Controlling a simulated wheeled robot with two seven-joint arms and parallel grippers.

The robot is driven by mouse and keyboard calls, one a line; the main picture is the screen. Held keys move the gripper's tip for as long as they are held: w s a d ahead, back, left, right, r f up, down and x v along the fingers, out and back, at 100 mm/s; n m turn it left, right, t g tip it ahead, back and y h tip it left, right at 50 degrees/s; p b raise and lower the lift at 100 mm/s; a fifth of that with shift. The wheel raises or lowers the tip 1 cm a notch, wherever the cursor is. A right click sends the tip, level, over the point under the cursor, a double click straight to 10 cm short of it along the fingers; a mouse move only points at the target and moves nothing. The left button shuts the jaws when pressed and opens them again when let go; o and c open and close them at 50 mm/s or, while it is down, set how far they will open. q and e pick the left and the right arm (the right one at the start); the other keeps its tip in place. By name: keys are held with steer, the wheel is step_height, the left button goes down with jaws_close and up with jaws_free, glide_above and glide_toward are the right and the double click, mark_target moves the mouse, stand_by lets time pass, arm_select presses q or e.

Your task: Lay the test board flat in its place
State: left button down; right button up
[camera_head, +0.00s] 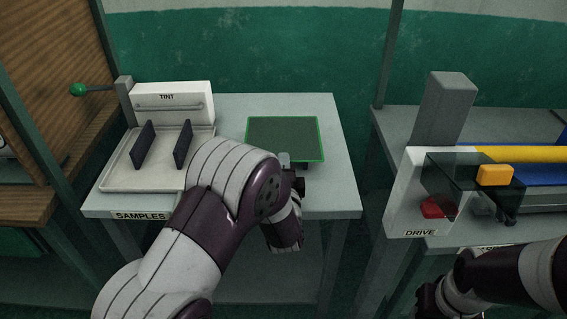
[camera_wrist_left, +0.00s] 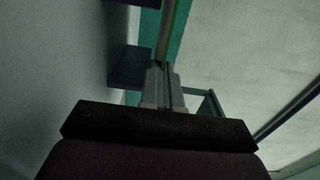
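The test board (camera_head: 285,138) shows as a dark grey-green panel with a bright green outline, lying level at the right of the samples table. I cannot tell whether it rests on the table or is slightly above it. My left gripper (camera_head: 289,161) is at its near edge, partly hidden by my arm. In the left wrist view the pale fingers (camera_wrist_left: 165,85) are close together with a thin strip between them, shut on the board's edge. My right gripper (camera_head: 428,300) is at the lower right, dark and partly out of frame; its fingers are unclear.
A pale tray (camera_head: 120,180) with two upright dark plates (camera_head: 143,146) stands at the left of the samples table (camera_head: 230,107), before a white TINT box (camera_head: 172,103). The drive unit (camera_head: 405,195) and conveyor are at the right, across a gap. Bare table surrounds the board.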

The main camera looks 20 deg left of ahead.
arm_select(q)
steer(key=shift+f, duration=0.4)
steer(key=c, duration=1.4)
jaws_free()
steer(key=shift+f, duration=0.15)
steer(key=shift+s, duration=0.1)
steer(key=shift+p+v, duration=0.4)
steer(key=shift+v, duration=2.3)
steer(key=o, duration=0.6)
